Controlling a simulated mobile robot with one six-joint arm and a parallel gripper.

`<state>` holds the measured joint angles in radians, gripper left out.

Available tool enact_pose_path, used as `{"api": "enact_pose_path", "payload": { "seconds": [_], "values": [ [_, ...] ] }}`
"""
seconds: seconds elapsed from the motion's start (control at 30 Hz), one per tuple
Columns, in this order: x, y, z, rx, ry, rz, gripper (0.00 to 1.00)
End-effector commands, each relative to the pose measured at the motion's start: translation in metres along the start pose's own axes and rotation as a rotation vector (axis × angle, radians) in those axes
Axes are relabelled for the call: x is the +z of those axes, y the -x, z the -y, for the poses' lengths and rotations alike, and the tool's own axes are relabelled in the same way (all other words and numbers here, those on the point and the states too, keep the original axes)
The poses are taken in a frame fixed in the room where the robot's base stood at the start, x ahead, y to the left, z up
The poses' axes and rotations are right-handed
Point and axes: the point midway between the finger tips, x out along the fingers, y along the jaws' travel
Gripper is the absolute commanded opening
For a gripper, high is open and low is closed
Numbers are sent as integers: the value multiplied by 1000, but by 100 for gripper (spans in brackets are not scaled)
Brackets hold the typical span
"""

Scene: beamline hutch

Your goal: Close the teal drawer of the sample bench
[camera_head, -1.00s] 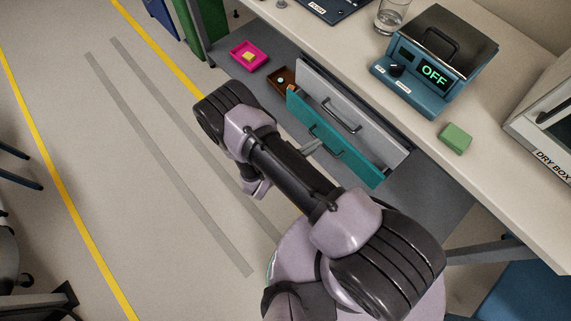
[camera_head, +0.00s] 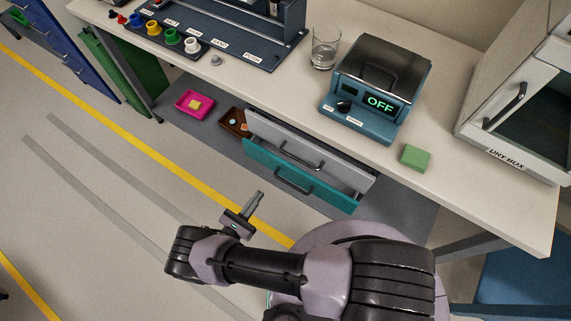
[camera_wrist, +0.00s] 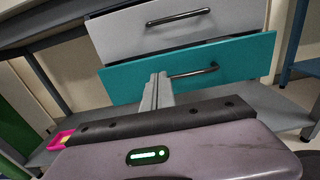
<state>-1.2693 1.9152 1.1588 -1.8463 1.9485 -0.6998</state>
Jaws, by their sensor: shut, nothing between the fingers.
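The teal drawer (camera_head: 310,180) of the sample bench stands out from under the bench top, its front further out than the grey drawer front (camera_head: 328,163) above it. It has a dark bar handle (camera_head: 293,181). In the wrist view the teal front (camera_wrist: 235,62) faces me, and its handle (camera_wrist: 194,72) shows just right of my fingertips. My gripper (camera_head: 259,195) is shut and empty, in front of the teal front toward its left part, with a visible gap in the head view. In the wrist view my shut fingers (camera_wrist: 158,82) overlap the teal front. The drawer's inside is mostly hidden.
A pink tray (camera_head: 195,104) and a brown tray (camera_head: 233,122) are on the low shelf left of the drawers. The bench top bears a glass (camera_head: 325,48), a teal device reading OFF (camera_head: 362,108), a green block (camera_head: 415,157) and a dry box (camera_head: 500,140). Floor at left is clear.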

Motion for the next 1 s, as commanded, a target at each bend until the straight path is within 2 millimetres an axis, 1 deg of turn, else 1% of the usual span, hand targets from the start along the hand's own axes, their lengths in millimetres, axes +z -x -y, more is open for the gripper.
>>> {"api": "enact_pose_path", "payload": {
  "seconds": [0.03,0.3,0.4,0.5,0.6,0.7,1.0],
  "values": [
    [0,-11,1,-4,1,-1,0],
    [0,-71,0,-5,-1,-2,0],
    [-1,-91,1,-5,0,-2,0],
    [-1,-107,1,-3,-1,-3,0],
    [-1,-117,0,-2,-2,-3,0],
    [0,-123,0,-1,-2,-3,0],
    [0,-124,0,0,-2,-3,0]
  ]
}}
